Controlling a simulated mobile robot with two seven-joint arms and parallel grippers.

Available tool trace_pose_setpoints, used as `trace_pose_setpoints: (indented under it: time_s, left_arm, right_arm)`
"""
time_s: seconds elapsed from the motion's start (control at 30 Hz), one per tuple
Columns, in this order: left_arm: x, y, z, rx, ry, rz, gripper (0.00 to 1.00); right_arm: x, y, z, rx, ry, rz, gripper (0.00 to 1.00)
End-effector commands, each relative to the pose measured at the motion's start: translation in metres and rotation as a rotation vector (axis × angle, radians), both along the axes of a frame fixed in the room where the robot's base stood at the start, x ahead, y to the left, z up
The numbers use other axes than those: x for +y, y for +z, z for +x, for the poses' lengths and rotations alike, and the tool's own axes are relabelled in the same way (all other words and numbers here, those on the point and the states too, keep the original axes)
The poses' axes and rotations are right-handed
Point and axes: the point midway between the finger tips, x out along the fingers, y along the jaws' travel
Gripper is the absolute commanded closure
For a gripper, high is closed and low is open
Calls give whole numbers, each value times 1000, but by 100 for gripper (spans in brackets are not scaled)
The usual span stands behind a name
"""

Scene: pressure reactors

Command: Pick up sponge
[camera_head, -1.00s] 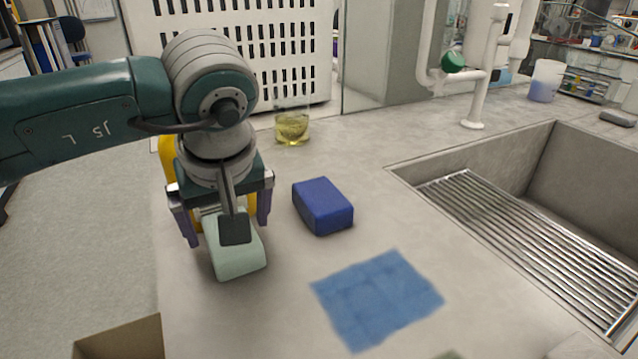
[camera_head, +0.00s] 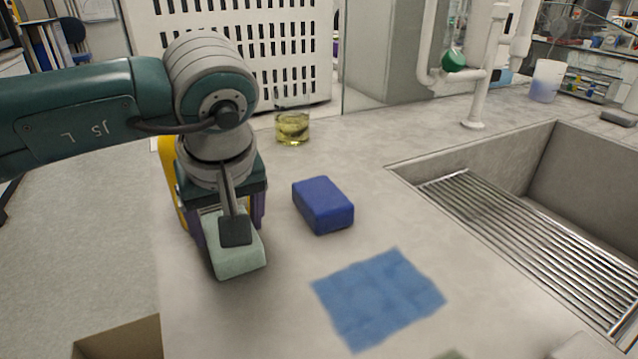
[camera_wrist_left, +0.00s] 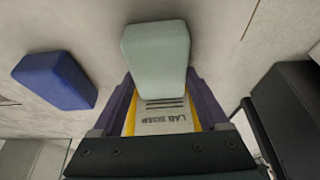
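A pale green sponge-like block (camera_head: 240,262) is on the grey bench in the head view. It also shows at the top middle of the left wrist view (camera_wrist_left: 157,55). My left gripper (camera_head: 229,222) points down over it. Its two purple fingers lie against the block's opposite sides, so it looks shut on the block near one end. A second, dark blue block (camera_head: 323,205) lies to the right of the gripper, apart from it; the wrist view shows it at left (camera_wrist_left: 55,80). My right gripper is not in view.
A yellow lab soap bottle (camera_head: 169,178) stands close behind the gripper, its label (camera_wrist_left: 168,120) visible between the fingers. A blue cloth (camera_head: 378,298) lies in front. A beaker (camera_head: 292,126) stands behind; a sink with a metal rack (camera_head: 535,245) is right. A cardboard box (camera_head: 125,340) is at bottom left.

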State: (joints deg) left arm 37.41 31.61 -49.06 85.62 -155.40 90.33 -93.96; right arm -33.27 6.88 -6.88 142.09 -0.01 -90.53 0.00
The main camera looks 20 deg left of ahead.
Motion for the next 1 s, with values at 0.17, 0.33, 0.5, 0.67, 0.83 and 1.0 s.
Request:
trace_pose_setpoints:
  time_s: [0.17, 0.33, 0.5, 0.67, 0.83, 1.0]
  left_arm:
    - [0, 0, 0, 0, 0, 0, 47]
    - [0, 0, 0, 0, 0, 0, 66]
    - [0, 0, 0, 0, 0, 0, 76]
    - [0, 1, 0, 0, 0, 0, 76]
    - [0, 7, 0, 0, 2, -1, 76]
    - [9, 11, -11, -1, 2, 3, 76]
  right_arm:
    - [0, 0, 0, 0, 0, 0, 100]
    - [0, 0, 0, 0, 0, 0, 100]
    - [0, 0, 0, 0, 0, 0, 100]
    - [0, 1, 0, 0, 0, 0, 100]
    - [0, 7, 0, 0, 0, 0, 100]
    - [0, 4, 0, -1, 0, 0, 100]
